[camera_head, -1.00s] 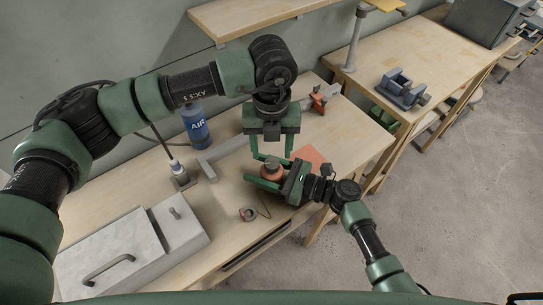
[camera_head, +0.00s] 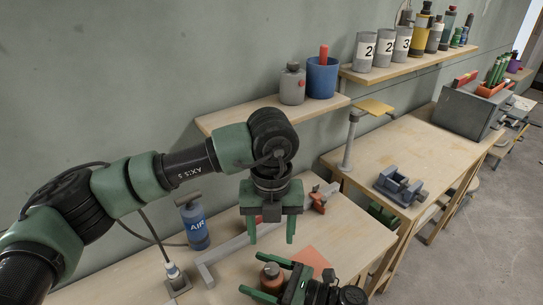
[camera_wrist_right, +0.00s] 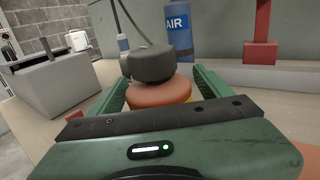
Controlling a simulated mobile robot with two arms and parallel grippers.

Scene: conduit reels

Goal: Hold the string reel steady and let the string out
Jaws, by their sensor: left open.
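The string reel (camera_head: 271,275) is an orange-brown round body with a dark grey top, low in the head view. In the right wrist view, the reel (camera_wrist_right: 160,93) sits between the green fingers, which close in on both sides of it. My right gripper (camera_head: 266,281) is shut on it at table height. My left gripper (camera_head: 271,238) points down above the reel. Its two fingers are apart with nothing between them, and their tips are clear of the reel top. I cannot make out any string.
A blue AIR bottle (camera_head: 194,225) stands behind left. A grey bar (camera_head: 228,247) and an orange-red clamp (camera_head: 318,200) lie behind the reel. An orange sheet (camera_head: 311,259) lies right of it. A wall shelf (camera_head: 270,117) is above; a second bench (camera_head: 385,150) stands right.

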